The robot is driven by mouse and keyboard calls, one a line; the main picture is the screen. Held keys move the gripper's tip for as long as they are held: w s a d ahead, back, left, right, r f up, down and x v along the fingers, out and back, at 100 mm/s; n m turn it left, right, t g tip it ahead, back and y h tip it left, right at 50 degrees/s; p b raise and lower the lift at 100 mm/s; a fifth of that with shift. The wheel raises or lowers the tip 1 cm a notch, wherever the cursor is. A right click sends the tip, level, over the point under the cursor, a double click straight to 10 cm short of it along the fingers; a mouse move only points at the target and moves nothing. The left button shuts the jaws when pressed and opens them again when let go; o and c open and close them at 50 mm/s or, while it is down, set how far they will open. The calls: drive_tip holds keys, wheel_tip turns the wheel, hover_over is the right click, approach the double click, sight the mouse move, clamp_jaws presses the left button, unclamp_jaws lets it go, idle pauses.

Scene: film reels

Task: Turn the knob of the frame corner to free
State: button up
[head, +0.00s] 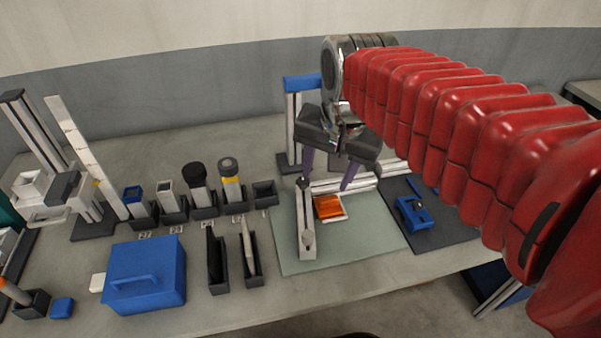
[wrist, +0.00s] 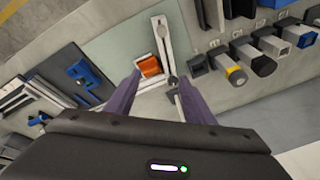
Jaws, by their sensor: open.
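The frame corner (head: 302,205) is a pale metal L of two bars on a grey-green mat. A dark knob (head: 303,183) sits where the bars meet; it shows in the wrist view (wrist: 172,80) close to the right finger. Its setting is too small to read. My gripper (head: 328,182) is open above the corner, purple fingers pointing down, one beside the knob and one to its right. In the wrist view my gripper (wrist: 160,82) has nothing between its fingertips that I can see held. Whether a finger touches the knob cannot be told.
An orange block (head: 328,206) in a white holder lies inside the L. A blue clamp-like part (head: 413,213) on a dark plate lies right. A blue-topped post (head: 301,84) stands behind. Several dark holders and a blue box (head: 145,275) stand left. The mat's front (head: 350,245) is clear.

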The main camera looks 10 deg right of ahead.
drive_tip(key=w+m+g, duration=0.2)
drive_tip(key=w+m, duration=0.3)
drive_tip(key=w, duration=0.4)
drive_tip(key=m+g, duration=0.2)
drive_tip(key=m, duration=0.4)
hover_over(302, 180)
wheel_tip(302, 180, down, 4)
drive_tip(key=shift+d+r, duration=0.1)
wheel_tip(302, 180, down, 14)
drive_tip(key=shift+r, duration=0.1)
drive_tip(key=shift+c, duration=0.5)
drive_tip(key=c, duration=0.9)
drive_tip(key=shift+c, duration=0.4)
